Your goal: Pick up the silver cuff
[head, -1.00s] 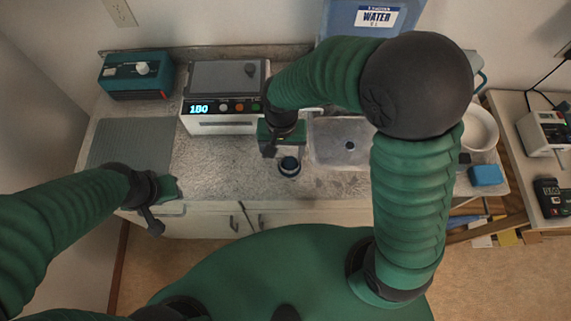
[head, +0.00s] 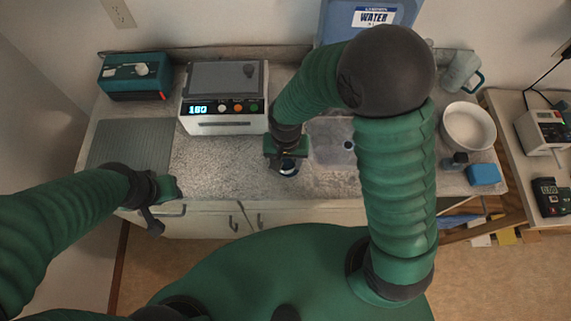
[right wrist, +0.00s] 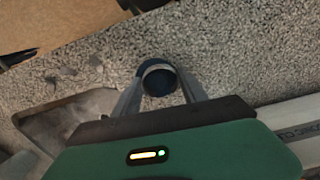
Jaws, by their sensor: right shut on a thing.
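The silver cuff (head: 289,171) is a small round band with a dark blue middle, on the speckled counter left of the sink. In the right wrist view the cuff (right wrist: 157,69) shows as a pale rim on a dark round body, between the two grey fingers. My right gripper (head: 286,161) is down over it and shut on it; the gripper hides part of the cuff in the head view. I cannot tell whether it is clear of the counter. My left gripper (head: 168,188) hangs over the front left counter edge, apart from the cuff; its jaws are unclear.
A teal device (head: 134,77) and grey ribbed mat (head: 130,145) are farther left. The sink (head: 330,145), a white bowl (head: 467,126) and a blue block (head: 484,174) lie right. A blue water container (head: 345,22) stands behind.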

